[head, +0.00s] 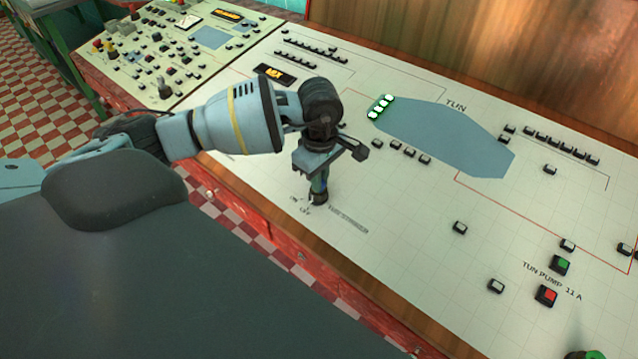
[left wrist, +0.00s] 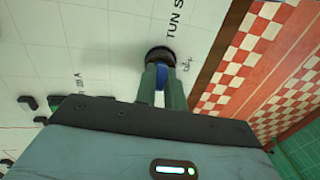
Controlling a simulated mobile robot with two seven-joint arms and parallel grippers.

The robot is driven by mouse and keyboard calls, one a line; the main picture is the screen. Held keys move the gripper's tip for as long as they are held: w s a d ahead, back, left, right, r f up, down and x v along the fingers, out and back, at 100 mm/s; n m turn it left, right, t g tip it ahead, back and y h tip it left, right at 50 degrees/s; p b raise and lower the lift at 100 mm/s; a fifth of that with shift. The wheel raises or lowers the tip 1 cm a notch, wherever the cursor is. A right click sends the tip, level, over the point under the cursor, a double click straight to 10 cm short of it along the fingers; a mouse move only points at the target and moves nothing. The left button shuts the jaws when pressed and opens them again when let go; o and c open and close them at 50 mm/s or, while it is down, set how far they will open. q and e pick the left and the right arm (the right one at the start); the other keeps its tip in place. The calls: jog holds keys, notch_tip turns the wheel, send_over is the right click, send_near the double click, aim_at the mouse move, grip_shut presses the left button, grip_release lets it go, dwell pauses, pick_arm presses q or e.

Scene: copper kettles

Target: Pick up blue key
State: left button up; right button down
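The blue key (left wrist: 160,74) shows as a narrow blue strip in the left wrist view, standing in a round black switch (left wrist: 160,56) on the pale panel. In the head view the switch (head: 317,199) sits near the panel's front edge, beside small printed labels. My left gripper (head: 319,184) points down at it. In the left wrist view the two greenish fingers of this gripper (left wrist: 161,84) lie on either side of the key, and the blue fills the gap between them. The fingers hide most of the key.
The sloping control panel (head: 410,220) carries several small black buttons, a blue-grey shape marked TUN, and green (head: 561,263) and red (head: 546,295) pump buttons. A second panel (head: 150,75) stands at the upper left. A red-and-white checked floor (head: 45,115) lies in front.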

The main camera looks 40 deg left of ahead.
pick_arm(q)
grip_shut()
jog(key=shift+r, duration=0.5)
jog(key=shift+s+d+r, duration=0.15)
jog(key=shift+s+r, duration=0.05)
jog(key=shift+r, duration=0.45)
jog(key=shift+s+d+r, duration=0.1)
jog(key=shift+s+r, duration=0.1)
jog(key=shift+r, duration=0.4)
jog(key=s+d, duration=0.4)
jog(key=s, duration=0.2)
jog(key=s+d+r+b, duration=0.1)
jog(key=s+d, duration=0.3)
jog(key=s, duration=0.2)
jog(key=shift+s+r, duration=0.25)
jog(key=shift+s, duration=0.15)
